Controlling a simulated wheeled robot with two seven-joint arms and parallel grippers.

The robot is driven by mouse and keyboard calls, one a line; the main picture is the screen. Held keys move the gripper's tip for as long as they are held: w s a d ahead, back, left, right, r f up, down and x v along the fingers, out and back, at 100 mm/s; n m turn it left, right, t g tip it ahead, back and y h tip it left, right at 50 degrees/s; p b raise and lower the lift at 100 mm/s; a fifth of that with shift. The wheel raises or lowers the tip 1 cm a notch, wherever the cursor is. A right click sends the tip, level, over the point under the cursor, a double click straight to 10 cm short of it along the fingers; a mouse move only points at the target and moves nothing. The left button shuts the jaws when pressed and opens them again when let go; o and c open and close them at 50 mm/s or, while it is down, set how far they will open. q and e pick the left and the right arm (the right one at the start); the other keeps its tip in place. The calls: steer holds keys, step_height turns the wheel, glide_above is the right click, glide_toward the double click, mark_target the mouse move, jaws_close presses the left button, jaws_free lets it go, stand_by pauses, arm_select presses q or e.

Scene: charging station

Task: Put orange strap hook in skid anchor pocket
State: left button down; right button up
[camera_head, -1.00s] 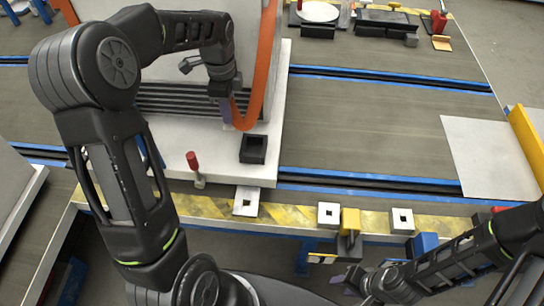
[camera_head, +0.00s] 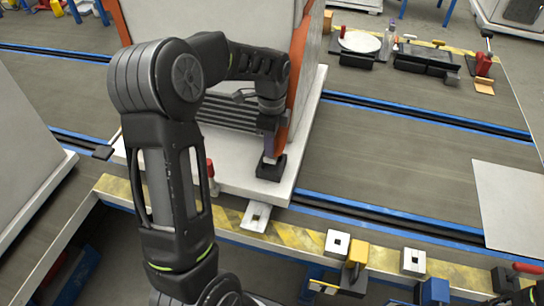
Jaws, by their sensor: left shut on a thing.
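The orange strap (camera_head: 299,70) runs down the edge of the large pale crate to my left gripper (camera_head: 270,130). My left gripper is shut on the strap hook (camera_head: 269,145), a grey-purple piece with a pale lower end. The hook stands roughly upright at the black skid anchor pocket (camera_head: 273,173), a square block on the white skid. Its lower end overlaps the pocket's opening; how deep it sits I cannot tell.
A red-handled clamp (camera_head: 210,172) stands on the skid left of the pocket. The yellow-striped edge (camera_head: 300,238) in front carries white square plates (camera_head: 337,243) and a yellow-topped tool (camera_head: 357,252). The grey conveyor (camera_head: 410,150) right of the skid is mostly clear.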

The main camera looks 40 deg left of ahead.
arm_select(q)
steer(key=shift+f, duration=0.55)
steer(key=shift+f, duration=1.85)
steer(key=shift+f, duration=0.15)
steer(key=c, duration=1.1)
jaws_free()
step_height(320, 180, up, 12)
steer(key=shift+r+p, duration=0.2)
steer(key=shift+p, duration=0.2)
